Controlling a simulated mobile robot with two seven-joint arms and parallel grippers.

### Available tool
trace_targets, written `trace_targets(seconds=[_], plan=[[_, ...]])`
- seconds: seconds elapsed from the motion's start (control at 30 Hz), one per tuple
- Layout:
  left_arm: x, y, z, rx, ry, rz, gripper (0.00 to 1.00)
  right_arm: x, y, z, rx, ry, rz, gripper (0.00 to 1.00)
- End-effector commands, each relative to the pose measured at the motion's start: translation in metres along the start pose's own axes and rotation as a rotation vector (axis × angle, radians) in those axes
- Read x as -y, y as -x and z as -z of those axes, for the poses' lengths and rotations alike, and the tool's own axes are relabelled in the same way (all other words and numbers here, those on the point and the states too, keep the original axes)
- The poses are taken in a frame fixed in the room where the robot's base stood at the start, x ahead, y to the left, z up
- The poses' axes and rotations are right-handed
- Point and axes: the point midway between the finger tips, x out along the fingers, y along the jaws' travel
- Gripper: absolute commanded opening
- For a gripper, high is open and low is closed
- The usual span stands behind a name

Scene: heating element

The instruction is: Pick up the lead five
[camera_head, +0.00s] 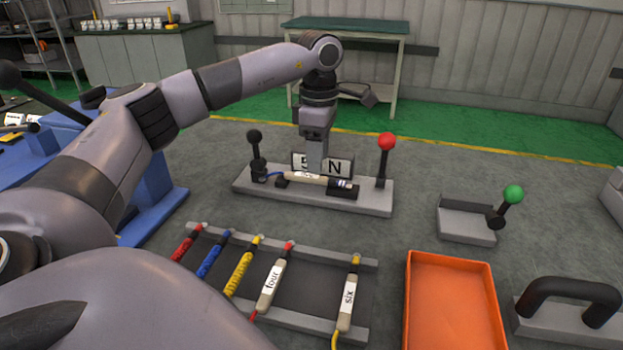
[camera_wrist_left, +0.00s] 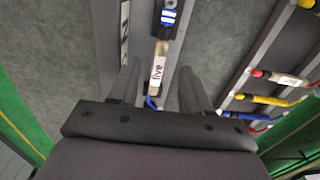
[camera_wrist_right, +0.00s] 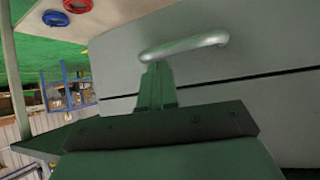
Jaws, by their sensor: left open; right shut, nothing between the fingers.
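The lead labelled five (camera_head: 305,176) lies across the grey fixture that bears the "5 N" plate (camera_head: 337,166). It has a pale body, a blue wire end and a black end piece. My left gripper (camera_head: 315,163) points down at the lead from above. In the left wrist view the lead (camera_wrist_left: 157,72) lies between the two parted fingers of the left gripper (camera_wrist_left: 160,80), without clear contact. My right gripper (camera_wrist_right: 157,75) is shut and empty, close to a metal handle (camera_wrist_right: 185,46) on a grey front, and outside the head view.
A black knob lever (camera_head: 254,152) and a red knob lever (camera_head: 386,150) stand at the fixture's ends. A rack (camera_head: 368,262) of leads, including four and six, lies in front. An orange tray (camera_head: 410,305) and a green-knobbed block (camera_head: 466,226) are to the right.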

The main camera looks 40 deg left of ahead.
Motion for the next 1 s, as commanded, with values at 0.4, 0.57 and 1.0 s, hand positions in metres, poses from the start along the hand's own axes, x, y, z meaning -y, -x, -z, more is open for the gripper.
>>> trace_targets(seconds=[0.4, 0.57, 1.0], plan=[[0.001, -0.041, 0.004, 0.000, 0.000, 0.000, 0.48, -0.002, -0.001, -0.003, 0.005, 0.001, -0.003, 0.00], [0.001, -0.040, 0.004, 0.000, 0.000, 0.000, 0.38, -0.002, 0.000, -0.003, 0.005, 0.001, -0.003, 0.00], [0.001, -0.039, 0.004, 0.001, 0.000, 0.000, 0.00, -0.001, 0.000, -0.004, 0.006, -0.001, -0.003, 0.00]])
